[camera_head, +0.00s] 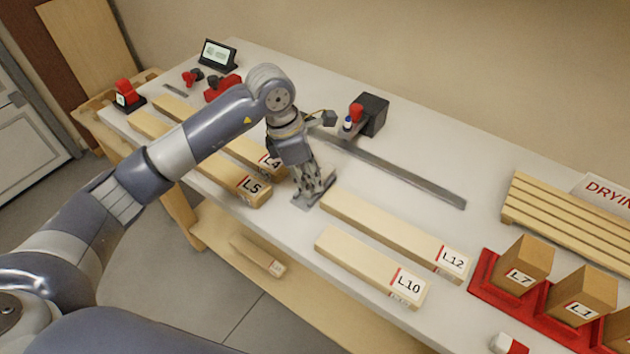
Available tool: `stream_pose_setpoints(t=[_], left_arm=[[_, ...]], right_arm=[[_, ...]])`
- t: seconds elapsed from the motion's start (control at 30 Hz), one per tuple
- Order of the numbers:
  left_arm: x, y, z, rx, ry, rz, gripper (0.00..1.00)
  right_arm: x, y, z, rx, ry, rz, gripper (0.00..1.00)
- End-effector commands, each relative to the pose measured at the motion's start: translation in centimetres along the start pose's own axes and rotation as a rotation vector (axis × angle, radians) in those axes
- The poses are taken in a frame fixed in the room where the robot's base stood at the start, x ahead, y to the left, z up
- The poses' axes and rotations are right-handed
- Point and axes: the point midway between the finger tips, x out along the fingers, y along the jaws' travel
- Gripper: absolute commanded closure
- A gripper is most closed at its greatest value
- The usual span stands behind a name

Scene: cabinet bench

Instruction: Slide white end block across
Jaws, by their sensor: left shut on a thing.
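My left gripper (314,197) points down onto the white bench top, between the L5 board (215,165) and the L12 board (390,235). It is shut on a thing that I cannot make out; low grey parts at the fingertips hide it. I cannot pick out a white end block with certainty. A long grey metal bar (410,180) lies flat behind the gripper, partly hidden by my arm at its left end. My right gripper is not in view.
A black block (373,114) with a red-topped item (356,112) stands behind the bar. The L10 board (365,265) lies at the front edge. A red tray (483,272) holds blocks L7 (522,262) and L1 (582,297). A slatted wooden rack (570,220) is at right.

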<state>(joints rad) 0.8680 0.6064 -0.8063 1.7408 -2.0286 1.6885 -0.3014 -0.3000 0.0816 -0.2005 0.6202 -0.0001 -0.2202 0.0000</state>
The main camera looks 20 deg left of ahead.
Motion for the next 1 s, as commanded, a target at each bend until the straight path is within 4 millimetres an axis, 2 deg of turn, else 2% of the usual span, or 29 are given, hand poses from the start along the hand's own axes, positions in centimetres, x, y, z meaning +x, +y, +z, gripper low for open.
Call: stream_pose_setpoints(t=[1.0], left_arm=[[1.1,3.9,3.8,0.001,0.001,-0.001,0.92]], right_arm=[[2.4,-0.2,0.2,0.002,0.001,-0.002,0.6]])
